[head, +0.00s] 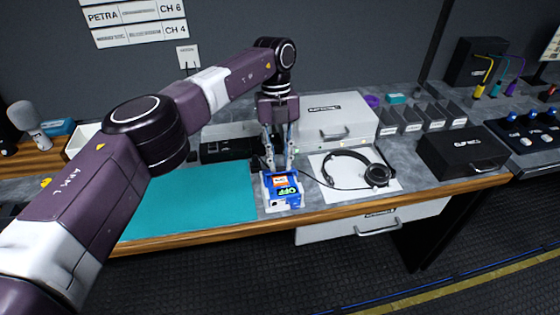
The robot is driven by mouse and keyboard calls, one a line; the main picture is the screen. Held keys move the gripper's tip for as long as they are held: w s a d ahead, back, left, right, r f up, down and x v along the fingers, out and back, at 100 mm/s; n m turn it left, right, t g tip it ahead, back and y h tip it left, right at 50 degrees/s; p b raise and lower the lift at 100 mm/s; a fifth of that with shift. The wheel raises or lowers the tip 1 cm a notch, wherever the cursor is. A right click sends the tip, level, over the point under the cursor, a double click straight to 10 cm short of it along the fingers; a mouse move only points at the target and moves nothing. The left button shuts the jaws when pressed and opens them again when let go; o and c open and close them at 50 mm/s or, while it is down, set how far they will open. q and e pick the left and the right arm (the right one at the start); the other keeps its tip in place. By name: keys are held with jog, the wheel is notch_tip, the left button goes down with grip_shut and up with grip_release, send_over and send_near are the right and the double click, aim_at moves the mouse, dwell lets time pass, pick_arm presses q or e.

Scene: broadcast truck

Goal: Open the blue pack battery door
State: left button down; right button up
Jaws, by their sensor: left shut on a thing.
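The blue pack (282,190) sits near the front edge of the desk, at the right end of a teal mat. Its top face shows an orange-red label and a green "OFF" marking. My left gripper (278,165) points down at the rear part of the pack, with its fingers close together there. It is shut on a part of the pack that the fingers hide, so I cannot tell how far the battery door stands open. My right gripper is not in view.
Headphones (374,174) lie on a white sheet to the right. A white case (337,130) stands behind, and a black box (463,153) farther right. The teal mat (200,195) is bare. A drawer (385,222) is under the desk.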

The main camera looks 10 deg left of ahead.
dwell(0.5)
pick_arm(q)
jog(key=c, duration=2)
grip_release()
jog(key=shift+c, duration=0.2)
jog(key=v, duration=0.7)
jog(key=shift+r, duration=0.3)
jog(key=shift+c, duration=0.6)
